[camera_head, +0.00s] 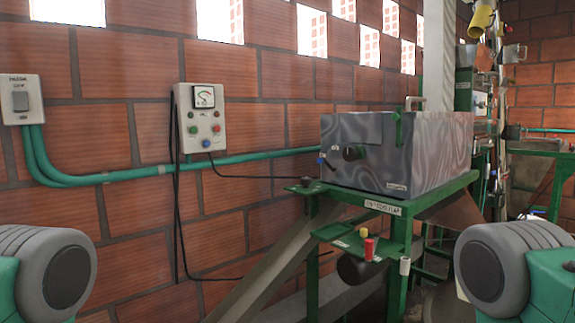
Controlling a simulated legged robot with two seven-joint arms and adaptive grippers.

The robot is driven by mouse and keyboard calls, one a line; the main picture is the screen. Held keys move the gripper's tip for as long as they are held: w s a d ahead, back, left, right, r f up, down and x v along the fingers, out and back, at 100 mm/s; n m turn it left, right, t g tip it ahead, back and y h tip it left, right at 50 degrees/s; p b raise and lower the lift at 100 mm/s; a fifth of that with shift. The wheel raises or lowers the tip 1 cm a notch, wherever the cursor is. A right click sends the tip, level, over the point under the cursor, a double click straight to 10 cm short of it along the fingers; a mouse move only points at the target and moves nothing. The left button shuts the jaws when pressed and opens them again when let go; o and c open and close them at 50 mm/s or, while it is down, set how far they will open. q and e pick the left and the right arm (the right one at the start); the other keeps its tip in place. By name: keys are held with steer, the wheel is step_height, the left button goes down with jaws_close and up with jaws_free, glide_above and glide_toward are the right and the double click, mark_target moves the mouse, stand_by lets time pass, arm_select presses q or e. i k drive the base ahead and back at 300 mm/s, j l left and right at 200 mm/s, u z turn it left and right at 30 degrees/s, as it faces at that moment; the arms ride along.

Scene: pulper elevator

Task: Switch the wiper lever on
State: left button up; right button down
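I cannot tell for sure which part is the wiper lever. A light grey switch plate (21,99) with a small grey rocker hangs on the brick wall at far left; its label is too small to read surely. A grey control box (201,119) with a gauge and several coloured buttons is mounted right of it. A brushed-metal box (395,150) on a green stand has a black knob (354,153) on its front and a green upright piece at its top edge. Neither of my grippers is in view; only my grey and teal arm links show at the lower corners.
Teal conduit (240,161) and black cables run along the wall. The green stand (408,207) carries a lower shelf with a red-topped part (369,248) and a black cylinder (357,268). A grey sloping chute (275,262) runs below. More green machinery stands at right.

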mark_target(319, 161)
steer(key=i+j+u, duration=0.25)
steer(key=i, duration=0.15)
steer(key=i+u, duration=0.25)
steer(key=i, duration=0.15)
